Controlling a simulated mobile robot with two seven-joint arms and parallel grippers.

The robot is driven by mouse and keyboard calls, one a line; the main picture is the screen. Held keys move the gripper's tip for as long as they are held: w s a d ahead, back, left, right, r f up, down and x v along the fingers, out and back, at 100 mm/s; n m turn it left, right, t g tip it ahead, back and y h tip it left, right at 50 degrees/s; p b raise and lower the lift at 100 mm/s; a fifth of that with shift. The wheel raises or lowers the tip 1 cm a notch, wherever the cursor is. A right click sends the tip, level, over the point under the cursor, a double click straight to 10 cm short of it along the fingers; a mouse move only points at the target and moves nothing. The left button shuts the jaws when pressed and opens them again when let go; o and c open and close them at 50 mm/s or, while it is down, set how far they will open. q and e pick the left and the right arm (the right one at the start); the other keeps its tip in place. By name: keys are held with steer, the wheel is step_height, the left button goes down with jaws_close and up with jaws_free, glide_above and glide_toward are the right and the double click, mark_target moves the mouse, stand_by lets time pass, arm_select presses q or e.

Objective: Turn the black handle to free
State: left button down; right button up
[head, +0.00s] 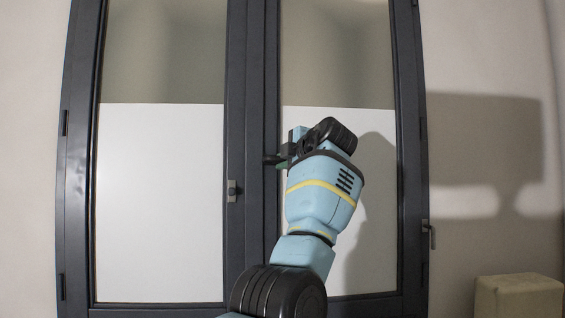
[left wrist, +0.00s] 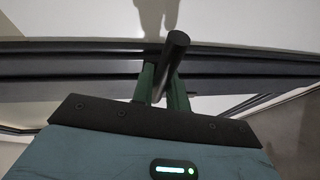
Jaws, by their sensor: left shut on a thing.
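A tall double door or window has a dark grey frame (head: 237,120), and its two leaves appear closed. The black handle (head: 269,159) sits at the middle, on the right leaf's inner edge; only its end shows beside my gripper in the head view. In the left wrist view it is a dark round bar (left wrist: 174,55) passing between green fingers. My left gripper (head: 284,157) is shut on this handle, and its fingers (left wrist: 162,86) show on both sides of the bar. The arm hides the handle's base and part of the right leaf. My right gripper is not in view.
A small grey latch (head: 231,190) sits on the left leaf's inner edge. Another small handle (head: 430,234) sticks out at the frame's right side. A beige padded block (head: 518,297) stands at the lower right by the wall. My forearm crosses in front of the right leaf.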

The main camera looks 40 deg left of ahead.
arm_select(q)
steer(key=shift+r+n, duration=0.25)
steer(key=shift+n, duration=0.15)
steer(key=c, duration=1.4)
jaws_free()
steer(key=shift+s, duration=0.1)
steer(key=b+v, duration=0.1)
steer(key=v, duration=0.6)
steer(key=shift+s+d+r, duration=0.1)
steer(key=shift+d+r, duration=0.05)
steer(key=shift+d, duration=0.2)
